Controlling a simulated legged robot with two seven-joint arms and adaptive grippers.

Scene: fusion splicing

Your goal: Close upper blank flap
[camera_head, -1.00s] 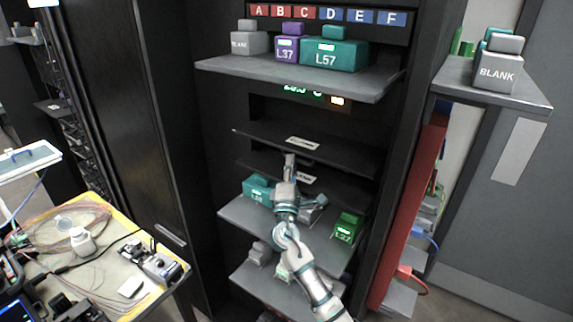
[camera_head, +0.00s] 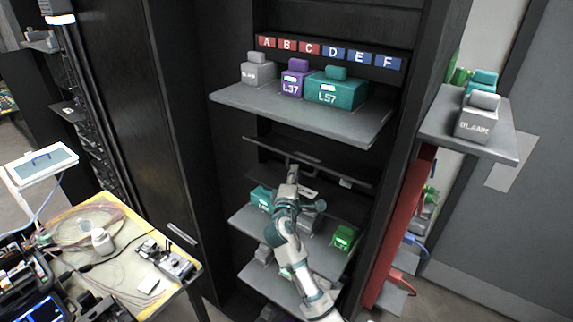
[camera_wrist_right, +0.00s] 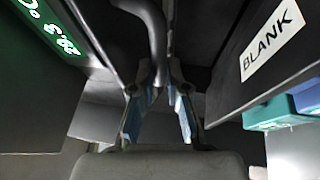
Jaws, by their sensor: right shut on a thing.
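The upper blank flap (camera_head: 320,167) is a thin dark panel in the cabinet, below the shelf with the boxes, and now shows nearly edge-on. My right gripper (camera_head: 292,170) reaches up to it from below. In the right wrist view the fingertips (camera_wrist_right: 158,88) are shut on a curved dark bar (camera_wrist_right: 150,30), which looks like that flap's handle. The lower blank flap (camera_head: 307,192), with a white label, lies just below, partly hidden by my gripper. A panel with a BLANK label (camera_wrist_right: 266,40) stands at the right of the wrist view. My left gripper is not in view.
A grey shelf (camera_head: 300,117) with grey, purple and teal boxes overhangs the flaps. A lower shelf (camera_head: 250,220) holds teal and green boxes beside my right arm. A red post (camera_head: 402,225) and a side shelf (camera_head: 450,135) stand right; a cluttered worktable (camera_head: 125,230) is left.

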